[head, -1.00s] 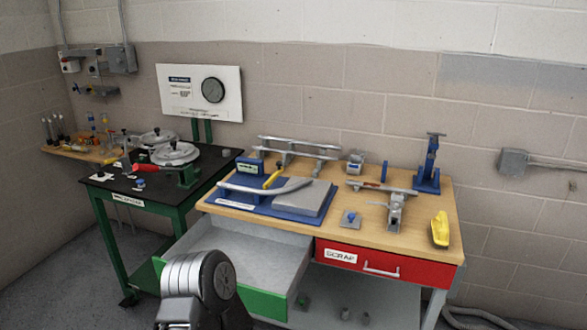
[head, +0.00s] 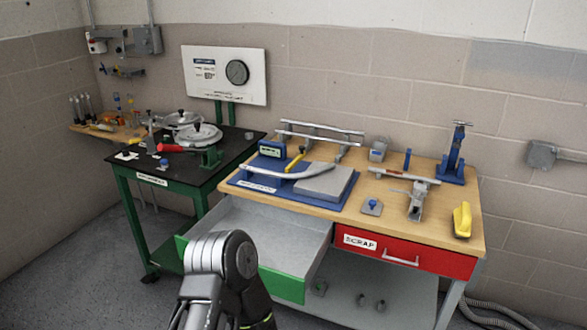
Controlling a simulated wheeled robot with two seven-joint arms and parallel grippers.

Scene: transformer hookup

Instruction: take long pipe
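Long straight grey pipes (head: 322,129) lie on a low rack at the back of the wooden workbench (head: 450,225). A bent grey pipe (head: 277,175) lies over the blue board (head: 247,186) at the bench's left. A shorter straight pipe (head: 405,174) sits across a grey clamp-like stand on the right half. Which of these is the long pipe is not marked. One of my arm links shows at the bottom, in front of the open drawer. Neither of my grippers is in view.
The open drawer (head: 292,286) with a green front juts out at the front left. A red drawer (head: 404,256) labelled SCRAP is shut. A blue vise-like stand (head: 456,155) and yellow tool (head: 462,219) stand right. A black-topped green table (head: 125,167) stands left.

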